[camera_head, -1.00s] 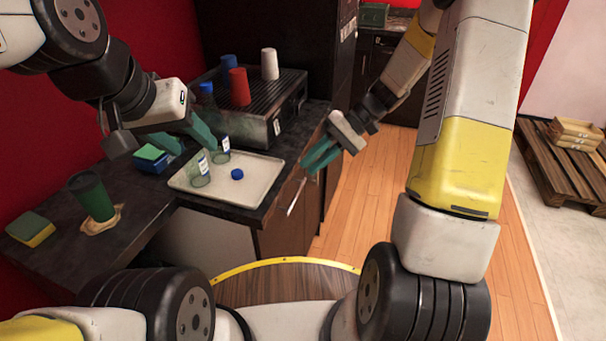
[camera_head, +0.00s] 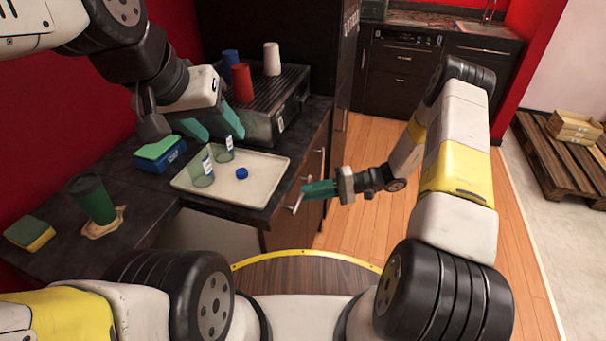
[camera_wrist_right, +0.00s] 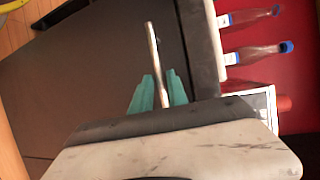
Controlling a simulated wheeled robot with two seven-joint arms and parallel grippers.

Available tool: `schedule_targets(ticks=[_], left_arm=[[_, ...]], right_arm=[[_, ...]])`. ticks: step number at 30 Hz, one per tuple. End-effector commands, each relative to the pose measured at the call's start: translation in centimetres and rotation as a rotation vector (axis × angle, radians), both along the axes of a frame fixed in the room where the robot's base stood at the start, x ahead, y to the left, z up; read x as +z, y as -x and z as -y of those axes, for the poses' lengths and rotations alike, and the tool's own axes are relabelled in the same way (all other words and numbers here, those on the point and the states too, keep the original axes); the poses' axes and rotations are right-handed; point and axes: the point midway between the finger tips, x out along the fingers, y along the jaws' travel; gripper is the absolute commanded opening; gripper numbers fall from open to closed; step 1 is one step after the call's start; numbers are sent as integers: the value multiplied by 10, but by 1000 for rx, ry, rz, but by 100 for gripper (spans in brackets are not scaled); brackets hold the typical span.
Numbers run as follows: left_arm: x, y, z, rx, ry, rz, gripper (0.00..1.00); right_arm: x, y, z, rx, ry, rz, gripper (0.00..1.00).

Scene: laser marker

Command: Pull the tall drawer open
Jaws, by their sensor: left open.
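The tall drawer (camera_head: 282,232) is a brown front under the right end of the dark counter; it looks shut, flush with the cabinet. Its upright metal bar handle (camera_head: 296,204) stands out from the front and also shows in the right wrist view (camera_wrist_right: 152,45). My right gripper (camera_head: 305,188) is at the handle. In the right wrist view its teal fingers (camera_wrist_right: 158,85) lie on either side of the bar. Whether they are closed on it I cannot tell. My left gripper (camera_head: 214,124) is open and empty above the counter, behind the tray.
The wooden floor (camera_head: 350,225) before the drawer is open.

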Motion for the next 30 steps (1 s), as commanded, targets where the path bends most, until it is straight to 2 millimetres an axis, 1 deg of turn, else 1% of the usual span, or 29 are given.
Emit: schedule_targets(ticks=[1,6,15,16,18,19,30], left_arm=[[0,0,0,0,0,0,50],[0,0,0,0,0,0,50],[0,0,0,0,0,0,50],[0,0,0,0,0,0,50],[0,0,0,0,0,0,50],[0,0,0,0,0,0,50],[0,0,0,0,0,0,50]], right_arm=[[-1,1,-8,3,0,-1,20],[-5,3,-24,3,0,-3,20],[-5,3,-27,1,1,-1,20],[-5,3,-27,1,1,-1,18],[-5,3,-27,1,1,-1,4],[-5,3,-27,1,1,-1,0],[-5,3,-26,1,2,-1,0]])
